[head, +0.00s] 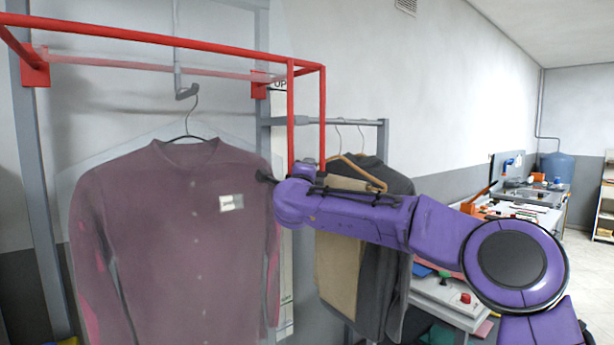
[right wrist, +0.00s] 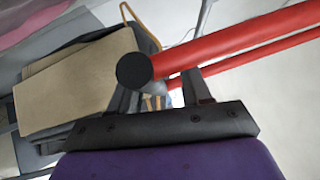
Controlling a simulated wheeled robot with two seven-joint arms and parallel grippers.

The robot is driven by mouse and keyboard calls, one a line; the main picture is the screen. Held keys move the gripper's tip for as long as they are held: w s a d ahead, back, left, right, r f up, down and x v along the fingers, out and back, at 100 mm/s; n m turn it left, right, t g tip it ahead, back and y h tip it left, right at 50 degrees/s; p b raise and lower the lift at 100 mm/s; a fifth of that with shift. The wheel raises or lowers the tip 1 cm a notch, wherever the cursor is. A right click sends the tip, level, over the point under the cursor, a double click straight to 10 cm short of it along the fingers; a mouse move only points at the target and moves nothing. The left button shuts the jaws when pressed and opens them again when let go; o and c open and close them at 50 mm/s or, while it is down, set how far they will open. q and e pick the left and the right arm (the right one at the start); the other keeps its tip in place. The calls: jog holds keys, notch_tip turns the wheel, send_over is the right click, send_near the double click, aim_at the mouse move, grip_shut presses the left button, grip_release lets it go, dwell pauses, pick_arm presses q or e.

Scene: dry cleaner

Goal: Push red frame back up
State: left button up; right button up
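The red frame (head: 160,38) is fixed on grey uprights, with long bars running across the upper left and two vertical bars at its right end. My right gripper (head: 278,178) is near the lower ends of these vertical bars, in front of the shirt's right shoulder. In the right wrist view, my right gripper (right wrist: 158,88) has its dark fingers apart. A red bar (right wrist: 240,42) with a dark round end cap (right wrist: 134,70) crosses just beyond the fingertips, and a second red bar runs behind it. I cannot tell whether either touches. My left gripper is not in view.
A maroon shirt (head: 170,230) hangs from a hook below the frame. A dark jacket (head: 392,230) and tan trousers (head: 342,250) hang on a grey rack at its right. A cluttered workbench (head: 520,205) and a blue tank (head: 556,167) stand farther back right.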

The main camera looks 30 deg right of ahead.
jog(key=b+v, duration=0.5)
jog(key=v, duration=0.5)
jog(key=shift+s+a+b, duration=0.2)
jog(key=shift+b, duration=0.15)
jog(key=shift+f, duration=0.1)
